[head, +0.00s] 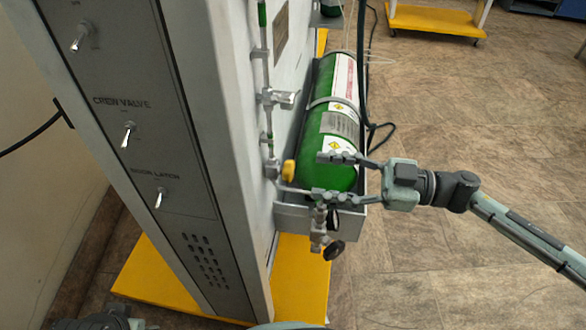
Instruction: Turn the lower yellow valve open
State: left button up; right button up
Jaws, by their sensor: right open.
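A yellow valve knob (289,171) sits on the pipework at the side of the grey cabinet, in front of the near end of a green cylinder (333,120). Only this one yellow knob shows clearly. My right gripper (318,176) comes in from the right and is open. Its two fingers point left toward the knob, one farther and one nearer in the picture. The fingertips appear a little short of the knob, with nothing between them; the exact depth gap is hard to tell. Part of my left arm (100,321) shows at the bottom left edge, mostly cut off.
The grey cabinet (240,200) has a dark panel with toggle switches (128,135) on its left face. Metal fittings (320,230) with a black knob (334,250) hang below the gripper. A yellow base (300,275) lies underneath. The floor at right is open.

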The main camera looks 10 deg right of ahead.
aim_at(293, 171)
jog(key=shift+x, duration=2.8)
jog(key=c, duration=1.2)
